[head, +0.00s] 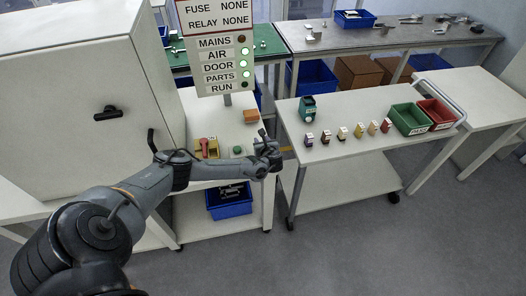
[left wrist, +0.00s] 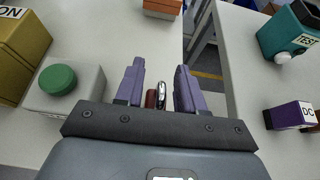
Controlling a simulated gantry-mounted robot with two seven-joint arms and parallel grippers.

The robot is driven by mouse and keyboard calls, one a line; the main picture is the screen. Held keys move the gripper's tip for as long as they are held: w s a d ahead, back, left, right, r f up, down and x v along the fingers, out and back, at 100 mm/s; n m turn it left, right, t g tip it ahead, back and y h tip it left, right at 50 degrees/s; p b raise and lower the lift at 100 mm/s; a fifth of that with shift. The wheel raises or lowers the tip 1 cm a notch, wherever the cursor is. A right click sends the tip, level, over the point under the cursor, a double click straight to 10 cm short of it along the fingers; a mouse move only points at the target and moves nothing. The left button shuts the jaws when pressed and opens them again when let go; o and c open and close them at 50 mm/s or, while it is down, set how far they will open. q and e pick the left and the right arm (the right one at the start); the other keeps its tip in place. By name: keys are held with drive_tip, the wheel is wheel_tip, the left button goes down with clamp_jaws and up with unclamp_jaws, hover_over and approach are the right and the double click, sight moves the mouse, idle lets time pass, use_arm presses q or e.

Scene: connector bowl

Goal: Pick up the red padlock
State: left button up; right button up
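The red padlock (left wrist: 151,98) shows in the left wrist view between my left gripper's two fingers, with its silver shackle (left wrist: 162,88) beside the red body. Its lower part is hidden behind the gripper's front edge. My left gripper (left wrist: 157,76) is open, with a visible gap between the right finger and the shackle. I cannot tell whether the left finger touches the padlock. In the head view my left gripper (head: 269,150) is over the right edge of the white bench, and I cannot make out the padlock there. My right gripper is not in view.
Left of the gripper are a green button (head: 237,150) and a yellow switch box (head: 213,149) with a red handle. An orange block (head: 251,116) stands behind. Across a gap, the right table (head: 340,165) holds a teal tester (head: 307,108), several small blocks, and green and red bins.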

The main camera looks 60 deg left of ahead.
use_arm(q)
clamp_jaws()
drive_tip(key=shift+r, duration=0.2)
